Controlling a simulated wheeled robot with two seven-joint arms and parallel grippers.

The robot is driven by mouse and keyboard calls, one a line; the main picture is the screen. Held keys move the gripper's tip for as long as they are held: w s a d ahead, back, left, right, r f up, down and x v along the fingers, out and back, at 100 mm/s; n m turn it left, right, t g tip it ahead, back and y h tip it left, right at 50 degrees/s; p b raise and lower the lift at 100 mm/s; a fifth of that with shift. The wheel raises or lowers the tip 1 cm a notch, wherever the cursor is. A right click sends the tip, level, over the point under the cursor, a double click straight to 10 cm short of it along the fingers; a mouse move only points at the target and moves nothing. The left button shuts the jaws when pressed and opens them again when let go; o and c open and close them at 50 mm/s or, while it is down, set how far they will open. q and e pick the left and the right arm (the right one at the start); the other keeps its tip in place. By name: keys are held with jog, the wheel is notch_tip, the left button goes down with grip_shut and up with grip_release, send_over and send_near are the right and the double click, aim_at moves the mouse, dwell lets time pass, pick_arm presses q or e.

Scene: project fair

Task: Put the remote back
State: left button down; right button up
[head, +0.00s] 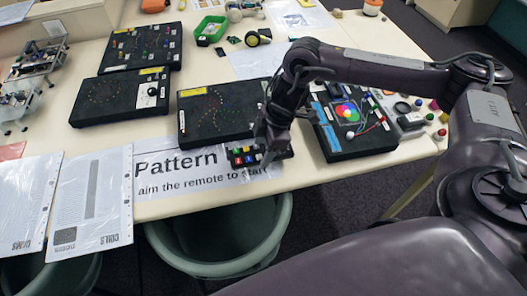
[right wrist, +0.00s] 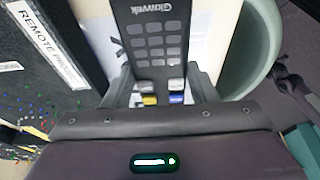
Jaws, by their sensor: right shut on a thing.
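The remote (head: 240,157) is a dark bar with small coloured buttons, at the front edge of the table in the head view. My right gripper (head: 270,150) comes down over it and is shut on it. In the right wrist view the remote (right wrist: 156,30) lies between the jaws (right wrist: 160,90), its grey keys facing the camera and its coloured keys close to the jaws. I cannot tell whether it touches the table. The white sign (head: 190,170) reading "Pattern" and "aim the remote to start" lies under and left of it. My left gripper is not in view.
A black board (head: 215,112) with dots stands just behind the remote. A board with a colour wheel (head: 350,140) is to the right. A green bin (head: 225,268) stands below the table's front edge. White printed sheets (head: 90,205) lie at the left.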

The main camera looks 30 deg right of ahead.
jog(key=shift+f, duration=1.25)
jog(key=o, duration=1.1)
jog(key=shift+f, duration=0.15)
jog(key=shift+o, duration=0.2)
